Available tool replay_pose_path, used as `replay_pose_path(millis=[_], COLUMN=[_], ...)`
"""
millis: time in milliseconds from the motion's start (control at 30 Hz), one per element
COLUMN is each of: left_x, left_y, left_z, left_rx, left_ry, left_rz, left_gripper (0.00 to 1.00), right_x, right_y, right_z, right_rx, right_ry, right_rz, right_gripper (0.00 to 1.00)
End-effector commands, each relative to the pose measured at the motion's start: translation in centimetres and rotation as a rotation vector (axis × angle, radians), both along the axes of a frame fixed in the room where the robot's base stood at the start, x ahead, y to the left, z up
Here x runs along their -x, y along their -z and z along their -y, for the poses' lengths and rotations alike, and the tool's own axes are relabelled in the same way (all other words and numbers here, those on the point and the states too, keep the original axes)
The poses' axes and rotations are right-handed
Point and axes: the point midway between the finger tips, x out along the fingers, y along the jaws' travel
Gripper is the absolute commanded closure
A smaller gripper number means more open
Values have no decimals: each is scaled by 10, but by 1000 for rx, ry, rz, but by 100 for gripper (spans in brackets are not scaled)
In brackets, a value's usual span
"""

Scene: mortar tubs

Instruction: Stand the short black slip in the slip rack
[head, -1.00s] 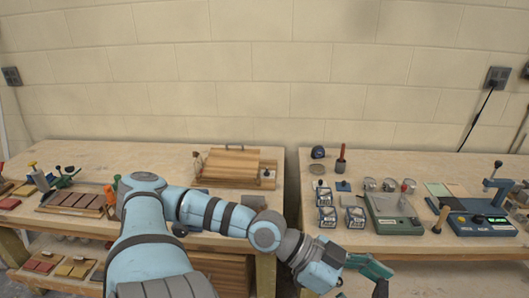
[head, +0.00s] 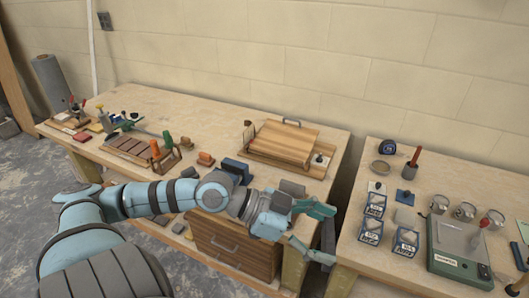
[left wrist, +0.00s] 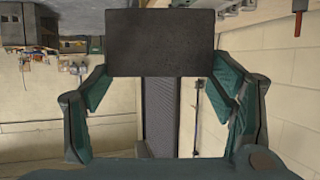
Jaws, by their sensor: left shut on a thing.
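A dark, flat rectangular slab, the black slip (left wrist: 160,43), spans between the fingertips in the left wrist view. My left gripper (left wrist: 160,82) is shut on it by its two side edges. In the head view my left gripper (head: 313,232) is over the gap between the two benches, in front of the left bench's right end. The dark slip (head: 328,239) shows there between the fingers. I cannot tell for sure which item is the slip rack. A dark blue block (head: 236,169) stands behind my left forearm on the left bench. My right gripper is not in view.
The left bench (head: 210,118) holds a slatted wooden board (head: 285,144), a tray of brown tiles (head: 130,145) and a wooden holder with orange and green handles (head: 166,156). The right bench holds labelled tubs (head: 406,240) and a scale (head: 455,250). A narrow gap separates the benches.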

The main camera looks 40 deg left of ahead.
Motion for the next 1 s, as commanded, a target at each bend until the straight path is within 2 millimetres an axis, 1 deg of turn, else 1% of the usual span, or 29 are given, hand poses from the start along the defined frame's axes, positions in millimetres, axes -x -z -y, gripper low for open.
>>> replay_pose_path(millis=[67,167,200,267,300,367,400,467,500,600,700,800,933,1000], left_x=[-15,-43,-57,-79,-93,-113,-125,-141,-150,-165,-173,-177,-177,-177], left_y=[4,15,20,30,37,48,56,69,78,98,111,118,125,130], left_z=[-10,-36,-50,-75,-92,-119,-137,-162,-178,-206,-222,-231,-234,-234], left_rx=[5,5,5,6,6,7,6,7,6,5,2,-2,-6,-7], left_ry=[-51,-171,-236,-348,-429,-555,-644,-778,-866,-1048,-1174,-1248,-1271,-1270], left_rz=[3,2,3,2,1,1,0,-3,-4,-5,-6,-3,0,0], left_gripper=[57,57,57,57,57,57,57,57,57,57,57,57,57,57], right_x=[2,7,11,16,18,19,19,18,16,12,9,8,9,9], right_y=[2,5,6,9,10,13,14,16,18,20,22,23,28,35], right_z=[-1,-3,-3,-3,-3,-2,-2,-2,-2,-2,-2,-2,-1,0], right_rx=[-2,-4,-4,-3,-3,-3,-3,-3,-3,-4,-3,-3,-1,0], right_ry=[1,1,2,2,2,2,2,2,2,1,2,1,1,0], right_rz=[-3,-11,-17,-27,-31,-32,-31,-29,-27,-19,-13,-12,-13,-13], right_gripper=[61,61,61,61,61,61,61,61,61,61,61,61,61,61])
